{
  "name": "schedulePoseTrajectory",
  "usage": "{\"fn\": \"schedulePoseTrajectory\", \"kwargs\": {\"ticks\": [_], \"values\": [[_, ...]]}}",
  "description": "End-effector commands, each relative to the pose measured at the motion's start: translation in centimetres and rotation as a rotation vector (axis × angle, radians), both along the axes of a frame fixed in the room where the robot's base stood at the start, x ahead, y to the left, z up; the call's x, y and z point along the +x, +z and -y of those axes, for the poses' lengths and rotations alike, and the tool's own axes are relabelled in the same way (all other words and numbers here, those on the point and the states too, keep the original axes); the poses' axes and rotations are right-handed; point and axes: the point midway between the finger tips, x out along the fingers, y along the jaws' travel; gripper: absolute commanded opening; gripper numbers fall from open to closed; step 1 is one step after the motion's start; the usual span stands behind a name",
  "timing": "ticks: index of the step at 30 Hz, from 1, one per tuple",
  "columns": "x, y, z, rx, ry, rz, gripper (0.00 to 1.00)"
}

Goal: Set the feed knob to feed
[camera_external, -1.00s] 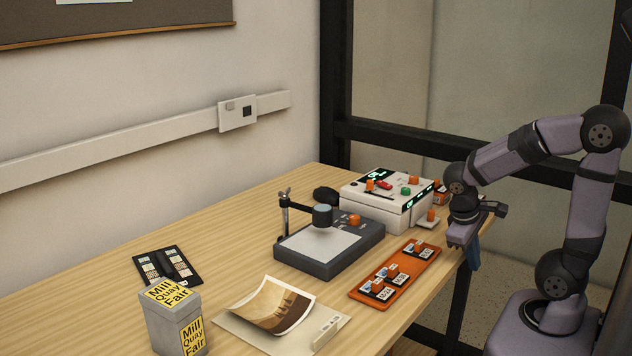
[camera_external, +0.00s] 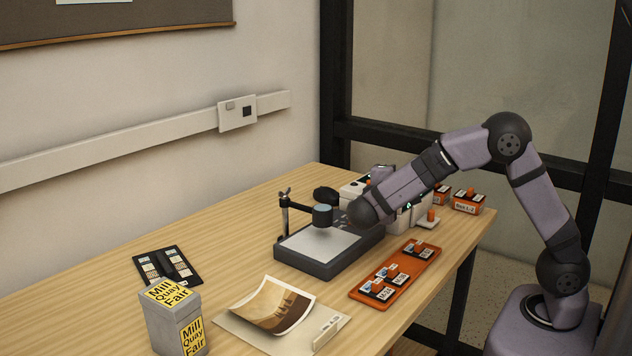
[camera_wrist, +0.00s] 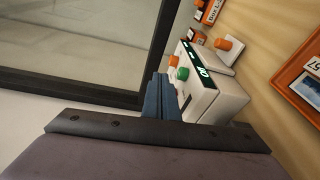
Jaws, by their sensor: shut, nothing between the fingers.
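The white machine (camera_external: 352,188) stands at the back right of the table, mostly hidden by my arm in the external view. In the wrist view the machine (camera_wrist: 228,97) shows a lit display, an orange knob (camera_wrist: 172,61) and a green knob (camera_wrist: 183,74). I cannot tell which knob is the feed knob or read its setting. My gripper (camera_wrist: 160,92) is shut, with its blue fingers together and nothing between them. In the wrist view the fingertips appear beside the machine's knobs; contact cannot be told. The external view hides the fingers behind my arm.
A dark copy stand (camera_external: 318,265) with a lamp arm stands just left of the machine. An orange tray (camera_external: 366,296) with labelled pieces lies in front. Small orange boxes (camera_external: 466,207) stand at the right. A grey box (camera_external: 162,328) and a photo (camera_external: 272,305) lie nearer.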

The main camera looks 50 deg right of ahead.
Motion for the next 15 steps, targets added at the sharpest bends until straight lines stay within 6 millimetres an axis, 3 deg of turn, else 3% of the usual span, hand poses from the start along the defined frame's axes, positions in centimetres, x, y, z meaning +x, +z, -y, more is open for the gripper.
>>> {"fn": "schedulePoseTrajectory", "kwargs": {"ticks": [2, 6, 9, 15], "values": [[2.0, 1.0, -3.2, -0.056, 0.082, -0.002, 0.0], [4.1, -0.2, -7.6, -0.097, 0.195, 0.044, 0.0], [4.6, -1.7, -9.5, -0.085, 0.242, 0.098, 0.0], [4.9, -3.1, -10.9, -0.059, 0.276, 0.151, 0.0]]}}
